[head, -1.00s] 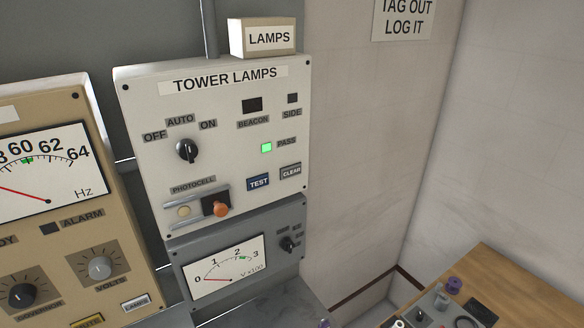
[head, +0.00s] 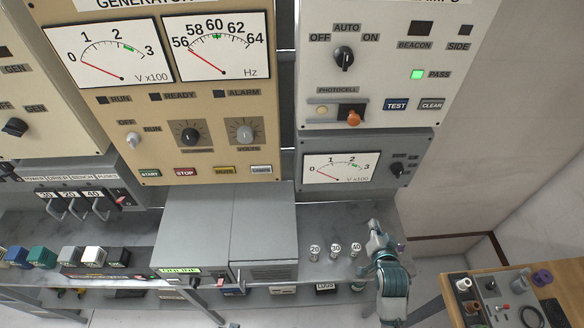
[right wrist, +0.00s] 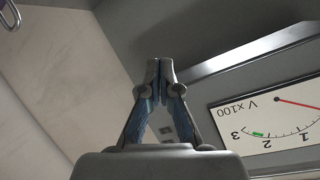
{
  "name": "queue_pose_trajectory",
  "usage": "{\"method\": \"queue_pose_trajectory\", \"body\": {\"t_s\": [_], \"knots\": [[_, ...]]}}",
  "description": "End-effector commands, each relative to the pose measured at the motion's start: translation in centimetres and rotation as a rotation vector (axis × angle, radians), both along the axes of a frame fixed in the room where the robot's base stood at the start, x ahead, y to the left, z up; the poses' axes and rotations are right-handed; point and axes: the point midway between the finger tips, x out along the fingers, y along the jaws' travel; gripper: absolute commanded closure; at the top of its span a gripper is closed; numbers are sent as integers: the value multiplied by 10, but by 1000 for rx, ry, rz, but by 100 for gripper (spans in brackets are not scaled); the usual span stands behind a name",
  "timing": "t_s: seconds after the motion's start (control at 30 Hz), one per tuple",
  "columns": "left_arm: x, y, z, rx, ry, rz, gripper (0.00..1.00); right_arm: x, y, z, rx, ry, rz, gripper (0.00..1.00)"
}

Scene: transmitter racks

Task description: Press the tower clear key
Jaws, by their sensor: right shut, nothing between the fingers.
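The selector knob (head: 344,57) and the orange photocell knob (head: 353,118) are on the same panel. My right gripper (head: 375,228) is below the panel, in front of the bench, apart from the key. In the right wrist view its fingers (right wrist: 160,63) are together and empty. My left gripper is out of view.
A grey voltmeter panel (head: 366,160) sits under the tower lamps panel; its meter also shows in the right wrist view (right wrist: 270,118). The generator panel (head: 190,140) stands at left. A wooden table (head: 455,287) with tools is at lower right. Small labelled pegs (head: 335,248) stand on the bench.

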Motion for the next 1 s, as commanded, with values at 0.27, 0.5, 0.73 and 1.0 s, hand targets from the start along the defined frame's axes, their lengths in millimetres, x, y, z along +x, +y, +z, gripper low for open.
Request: {"method": "queue_pose_trajectory", "body": {"t_s": [0.27, 0.5, 0.73, 1.0], "knots": [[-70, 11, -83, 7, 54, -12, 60, 34, -33, 193, 341, -573, -142, 100], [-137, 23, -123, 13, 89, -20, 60, 5, -59, 323, 605, -992, -141, 100], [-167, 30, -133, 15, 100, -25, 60, -19, -70, 371, 715, -1168, -111, 100], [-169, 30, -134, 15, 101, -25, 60, -21, -71, 373, 723, -1180, -108, 100]]}}
